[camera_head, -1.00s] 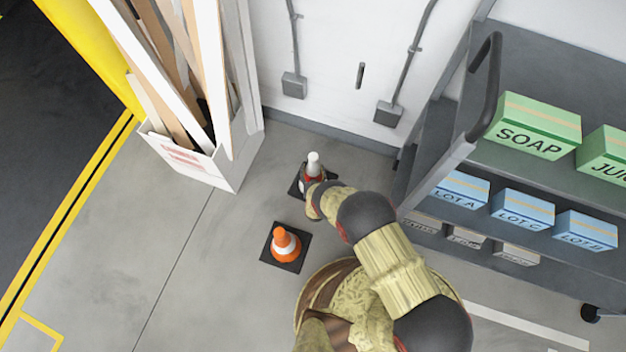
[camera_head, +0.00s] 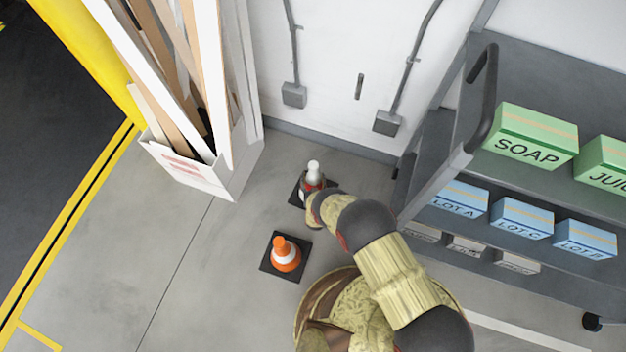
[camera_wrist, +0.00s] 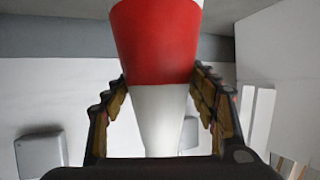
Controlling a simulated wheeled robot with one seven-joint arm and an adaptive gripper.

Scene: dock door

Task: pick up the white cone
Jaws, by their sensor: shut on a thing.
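The white cone (camera_head: 313,172) has a white top, a red band and a black square base. It stands on the floor near the wall in the head view, partly hidden by my arm. In the wrist view the cone (camera_wrist: 155,45) fills the middle, with its red band between white parts. My gripper (camera_wrist: 160,105) is shut on the cone, with one finger on each side of it. In the head view my gripper (camera_head: 313,188) is at the cone, its fingers mostly hidden. I cannot tell whether the base is touching the floor.
An orange cone with a white band (camera_head: 285,255) stands on a black base just in front. A white bin (camera_head: 215,178) with long boards is at the left. A grey cart (camera_head: 440,190) with green and blue boxes stands at the right. Floor at the left is clear.

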